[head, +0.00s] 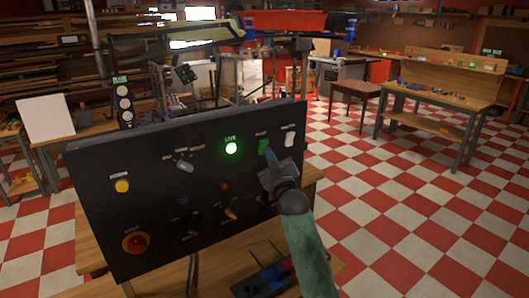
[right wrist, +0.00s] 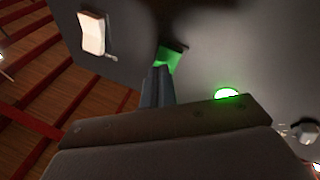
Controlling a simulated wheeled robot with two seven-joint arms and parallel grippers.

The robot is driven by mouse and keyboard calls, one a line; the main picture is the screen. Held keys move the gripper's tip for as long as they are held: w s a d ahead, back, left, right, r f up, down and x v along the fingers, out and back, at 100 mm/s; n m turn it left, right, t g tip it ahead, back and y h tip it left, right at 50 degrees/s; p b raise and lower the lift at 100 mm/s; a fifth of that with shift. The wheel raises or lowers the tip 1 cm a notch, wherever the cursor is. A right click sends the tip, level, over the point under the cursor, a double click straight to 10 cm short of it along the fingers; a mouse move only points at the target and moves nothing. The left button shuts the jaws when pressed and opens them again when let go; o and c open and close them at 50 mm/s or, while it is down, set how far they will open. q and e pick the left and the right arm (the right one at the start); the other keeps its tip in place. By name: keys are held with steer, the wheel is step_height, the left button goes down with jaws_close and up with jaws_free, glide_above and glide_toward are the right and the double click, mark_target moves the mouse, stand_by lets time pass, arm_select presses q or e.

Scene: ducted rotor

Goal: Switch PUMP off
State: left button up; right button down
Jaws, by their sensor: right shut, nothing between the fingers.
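A black control panel (head: 90,230) stands tilted on a wooden table. A green rocker switch (head: 263,146) sits at its upper right under a small label that I cannot read surely; PUMP is not clearly legible anywhere. My right gripper (head: 268,172) is shut and empty, its tips at or just below the green rocker. In the right wrist view the closed fingertips (right wrist: 160,72) overlap the lower edge of the green rocker (right wrist: 174,56); I cannot tell whether they touch. A white rocker (head: 289,140) is to its right. My left gripper is not in view.
The panel also holds a lit green LIVE lamp (head: 231,148), a selector knob (head: 184,166), a yellow button (head: 122,186), a red stop button (head: 135,242) and an orange toggle (head: 230,213). A blue-and-black device (head: 268,277) lies in front of the panel.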

steer(key=shift+s+d+r, duration=0.25)
steer(key=shift+s+d, duration=0.05)
steer(key=shift+s, duration=0.1)
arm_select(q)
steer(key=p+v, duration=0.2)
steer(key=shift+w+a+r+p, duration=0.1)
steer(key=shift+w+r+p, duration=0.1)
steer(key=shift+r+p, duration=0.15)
arm_select(e)
steer(key=s+d+r, duration=0.1)
steer(key=s, duration=0.1)
steer(key=s+d+r, duration=0.1)
steer(key=shift+s+d, duration=0.35)
